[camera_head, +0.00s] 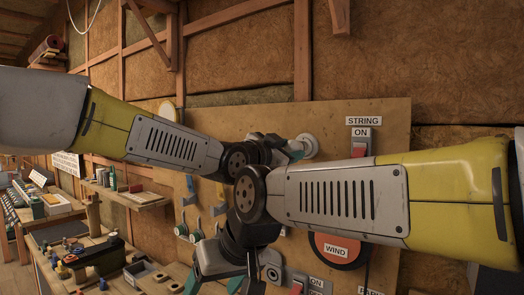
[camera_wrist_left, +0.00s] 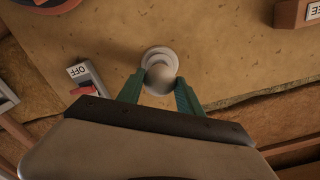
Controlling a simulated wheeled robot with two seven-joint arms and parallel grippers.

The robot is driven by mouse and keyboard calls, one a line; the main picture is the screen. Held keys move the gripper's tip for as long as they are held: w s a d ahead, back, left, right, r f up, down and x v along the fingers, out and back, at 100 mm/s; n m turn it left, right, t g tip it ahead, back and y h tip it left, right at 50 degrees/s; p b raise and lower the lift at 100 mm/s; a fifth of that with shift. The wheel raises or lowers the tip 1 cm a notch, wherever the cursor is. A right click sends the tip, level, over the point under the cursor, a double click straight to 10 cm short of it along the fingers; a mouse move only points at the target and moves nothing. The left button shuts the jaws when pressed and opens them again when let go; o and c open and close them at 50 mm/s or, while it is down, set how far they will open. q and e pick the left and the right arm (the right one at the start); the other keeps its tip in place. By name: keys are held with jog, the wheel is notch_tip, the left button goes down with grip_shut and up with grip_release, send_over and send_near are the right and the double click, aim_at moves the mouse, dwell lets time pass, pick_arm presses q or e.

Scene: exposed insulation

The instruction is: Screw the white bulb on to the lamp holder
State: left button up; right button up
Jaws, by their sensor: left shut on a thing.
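The white bulb (camera_wrist_left: 160,76) sits between the two green fingers of my left gripper (camera_wrist_left: 160,86) in the left wrist view. My left gripper is shut on it. The pale round lamp holder (camera_wrist_left: 157,52) is directly behind the bulb on the wooden board; the bulb overlaps it, so I cannot tell how far the bulb is seated. In the head view my left gripper (camera_head: 294,151) reaches to the holder (camera_head: 309,146), and the bulb is mostly hidden. My right gripper (camera_head: 222,270) hangs low, left of the board's WIND disc, partly hidden by its arm; its opening is unclear.
A switch marked OFF (camera_wrist_left: 84,82) is left of the holder in the wrist view. My arms cross before the board. Cluttered benches (camera_head: 105,255) stand left.

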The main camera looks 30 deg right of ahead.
aim_at(288, 150)
pick_arm(q)
jog(key=shift+x, duration=1.45)
jog(key=shift+c, duration=0.3)
jog(key=o, duration=0.8)
jog(key=shift+o, duration=0.2)
jog(key=v, duration=0.7)
jog(key=shift+s+a, duration=0.2)
jog(key=shift+a, duration=0.15)
